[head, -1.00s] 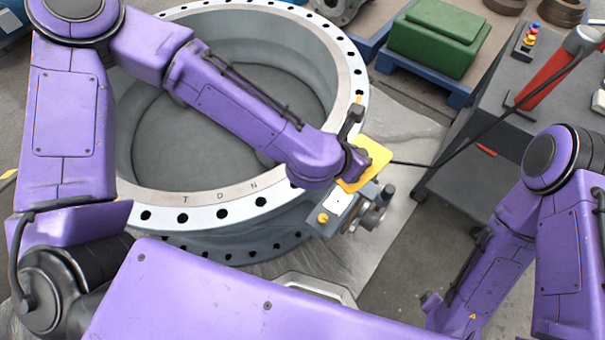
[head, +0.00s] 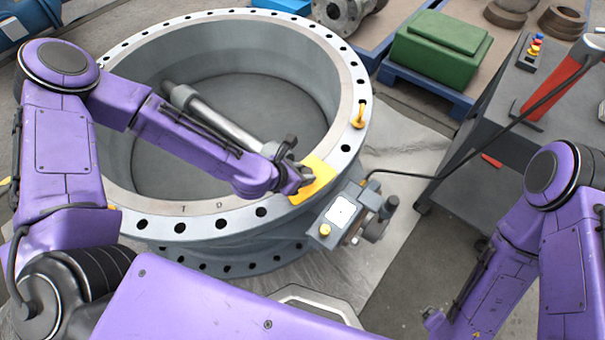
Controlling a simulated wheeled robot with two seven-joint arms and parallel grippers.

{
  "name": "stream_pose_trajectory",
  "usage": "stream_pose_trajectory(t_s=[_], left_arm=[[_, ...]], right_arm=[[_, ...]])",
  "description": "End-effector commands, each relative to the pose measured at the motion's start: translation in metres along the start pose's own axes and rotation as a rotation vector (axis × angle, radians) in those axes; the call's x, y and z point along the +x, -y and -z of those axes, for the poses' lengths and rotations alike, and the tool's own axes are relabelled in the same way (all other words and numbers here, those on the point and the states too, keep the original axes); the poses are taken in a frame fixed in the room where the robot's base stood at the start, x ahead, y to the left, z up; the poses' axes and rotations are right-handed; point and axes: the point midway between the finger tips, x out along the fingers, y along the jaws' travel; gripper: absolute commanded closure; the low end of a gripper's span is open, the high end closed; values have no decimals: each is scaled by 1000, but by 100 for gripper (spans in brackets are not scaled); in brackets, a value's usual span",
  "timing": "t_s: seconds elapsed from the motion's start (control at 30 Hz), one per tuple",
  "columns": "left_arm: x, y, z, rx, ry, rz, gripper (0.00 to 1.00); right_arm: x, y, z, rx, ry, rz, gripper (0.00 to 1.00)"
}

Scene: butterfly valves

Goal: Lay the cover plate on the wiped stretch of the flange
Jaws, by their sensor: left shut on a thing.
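The large round grey valve body has a pale flange (head: 352,70) with a ring of dark bolt holes. My left gripper (head: 303,178) is shut on a yellow cover plate (head: 318,181), gripping its left side. The plate is over the front right part of the flange, slightly tilted in the picture. I cannot tell whether it touches the flange. The plate and gripper hide that stretch of rim, and no wiped mark can be made out. My right arm is at the lower right; its gripper does not show.
A grey actuator box (head: 335,218) with a yellow knob juts out just right of the plate. A yellow lifting eye (head: 359,116) stands on the flange. A green case (head: 440,50) sits behind.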

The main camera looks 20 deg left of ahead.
Motion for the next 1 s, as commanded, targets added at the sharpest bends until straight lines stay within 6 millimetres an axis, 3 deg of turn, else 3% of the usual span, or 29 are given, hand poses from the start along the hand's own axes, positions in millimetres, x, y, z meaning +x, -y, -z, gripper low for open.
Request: stream_pose_trajectory(t_s=[0.3,0.33,0.4,0.77,0.87,1.0], left_arm=[[3,0,2,-1,1,-1,100],[3,0,2,-1,1,-1,63],[2,0,1,-1,1,-1,41],[-4,0,-4,0,2,-1,41],[-21,-1,-4,-4,3,-3,41],[-63,-1,-7,-6,6,-3,41]], right_arm=[[4,0,-2,0,0,0,12],[3,0,-1,0,0,0,12],[2,0,-1,0,0,0,12],[-4,0,2,0,0,0,12],[-7,-1,3,0,0,0,12],[-19,-2,8,0,0,0,12]])
